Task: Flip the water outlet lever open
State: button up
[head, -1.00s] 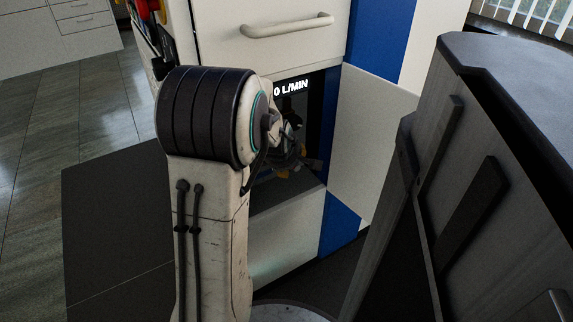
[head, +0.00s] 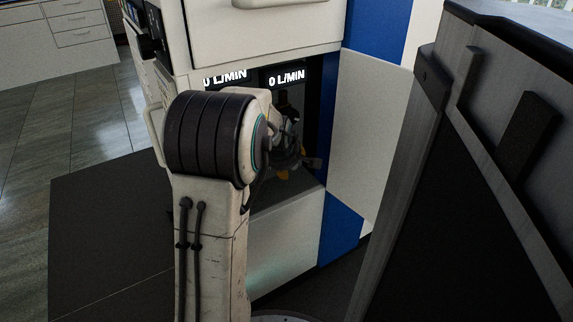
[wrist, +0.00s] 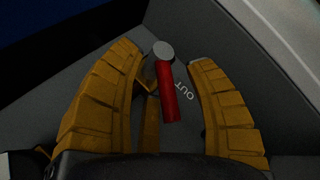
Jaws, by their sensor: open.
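The water outlet lever (wrist: 169,95) has a red handle and a round grey pivot end, in the wrist view. The label "OUT" (wrist: 184,93) is printed on the grey panel just right of it. In the head view my gripper (head: 296,165) is small and dark, inside the recess of the white and blue press. The lever is hidden there behind my arm.
Two "0 L/MIN" displays (head: 286,77) sit above the recess. A white drawer front (head: 262,30) is over them. An open white door panel (head: 367,125) bounds the recess on the right. A dark grey cabinet (head: 500,150) stands close on the right. Dark floor mat (head: 105,230) lies at left.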

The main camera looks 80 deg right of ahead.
jog(key=shift+c, duration=0.4)
grip_shut()
jog(key=shift+r, duration=0.1)
